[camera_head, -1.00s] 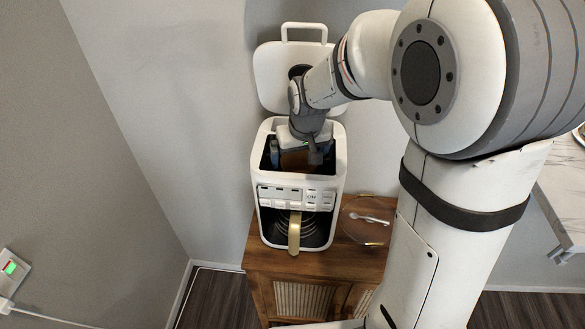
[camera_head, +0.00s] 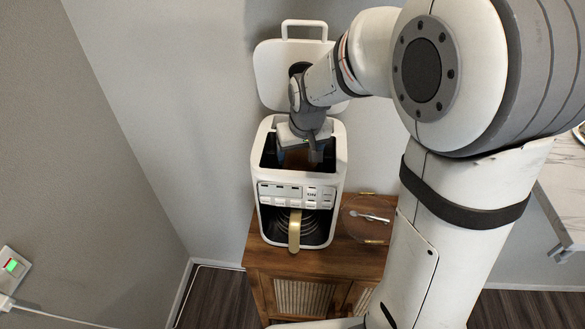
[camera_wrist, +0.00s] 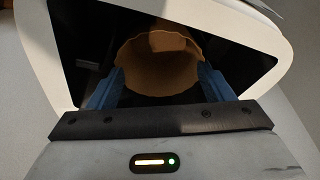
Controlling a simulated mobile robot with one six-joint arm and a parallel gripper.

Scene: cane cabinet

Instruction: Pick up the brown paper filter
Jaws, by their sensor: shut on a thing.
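The brown paper filter (camera_wrist: 160,65) shows in the wrist view inside the dark opening of the white coffee machine. It also shows in the head view (camera_head: 296,160), partly hidden under my gripper. My gripper (camera_wrist: 160,88) reaches down into the machine's top opening, with a blue finger on each side of the filter. The fingers are shut on the filter. The white coffee machine (camera_head: 326,220) stands upright on the wooden cabinet, and its lid (camera_head: 272,75) is open behind my gripper. The exact finger contact is dark and hard to see.
The wooden cabinet (camera_head: 257,262) has cane doors. A spoon (camera_head: 370,216) lies on a clear round dish at the machine's right. A brass-coloured handle (camera_head: 294,230) sits at the machine's front. A marble-topped table (camera_head: 565,195) is at the right edge. The machine's rim surrounds my gripper closely.

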